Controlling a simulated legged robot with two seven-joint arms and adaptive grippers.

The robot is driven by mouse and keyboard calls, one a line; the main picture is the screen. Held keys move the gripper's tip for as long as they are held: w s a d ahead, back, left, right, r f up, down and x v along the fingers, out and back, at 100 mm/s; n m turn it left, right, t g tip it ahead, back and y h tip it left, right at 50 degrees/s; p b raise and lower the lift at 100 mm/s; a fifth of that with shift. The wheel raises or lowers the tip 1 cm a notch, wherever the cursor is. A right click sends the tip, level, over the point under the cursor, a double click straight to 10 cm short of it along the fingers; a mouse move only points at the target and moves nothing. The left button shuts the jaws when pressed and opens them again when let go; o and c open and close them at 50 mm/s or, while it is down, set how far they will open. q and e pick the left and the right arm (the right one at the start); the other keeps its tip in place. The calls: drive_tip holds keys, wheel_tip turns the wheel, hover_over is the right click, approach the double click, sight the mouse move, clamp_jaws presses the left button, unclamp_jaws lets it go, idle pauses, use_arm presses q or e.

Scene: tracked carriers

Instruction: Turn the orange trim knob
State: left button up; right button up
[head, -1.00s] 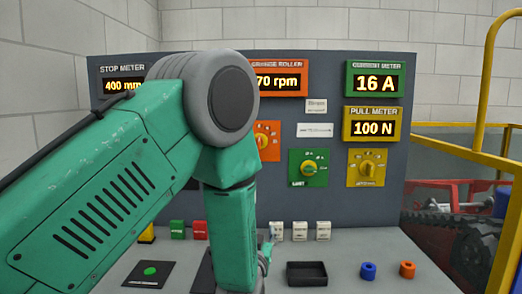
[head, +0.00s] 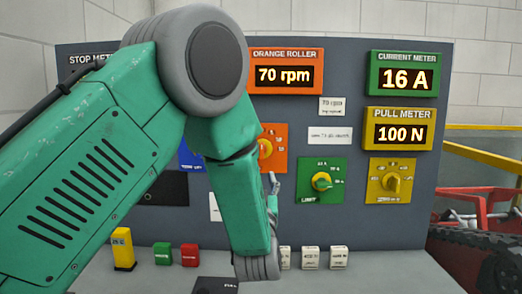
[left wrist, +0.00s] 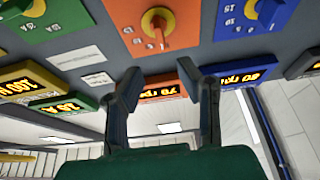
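The orange trim knob (head: 264,149) is on an orange plate under the orange roller display (head: 283,75), which reads 70 rpm. My left arm partly covers the plate in the head view. In the left wrist view, which is upside down, the knob (left wrist: 155,24) shows whole with its plate, beyond the fingertips. My left gripper (head: 273,186) points up below the knob, apart from it. In the left wrist view my gripper (left wrist: 158,82) has its two fingers spread wide with nothing between them. My right gripper is not in view.
A green knob (head: 321,181) and a yellow knob (head: 391,182) are to the right. A blue-plate knob (left wrist: 268,12) neighbours the orange one. Small yellow (head: 122,249), green and red blocks stand on the desk, with white ones at right. A yellow rail (head: 484,150) stands far right.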

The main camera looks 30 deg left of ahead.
sight(265, 140)
use_arm(q)
drive_tip(key=x, duration=0.4)
drive_tip(key=p+x, duration=0.1)
drive_tip(key=x, duration=0.8)
drive_tip(key=shift+s+r, duration=0.15)
drive_tip(key=shift+r, duration=0.1)
drive_tip(key=shift+d+r, duration=0.15)
drive_tip(key=shift+d, duration=0.45)
drive_tip(key=c, duration=0.4)
drive_tip(key=shift+s, duration=0.15)
clamp_jaws()
drive_tip(key=shift+s+a, duration=0.1)
drive_tip(key=shift+a, duration=0.55)
drive_tip(key=shift+d, duration=0.1)
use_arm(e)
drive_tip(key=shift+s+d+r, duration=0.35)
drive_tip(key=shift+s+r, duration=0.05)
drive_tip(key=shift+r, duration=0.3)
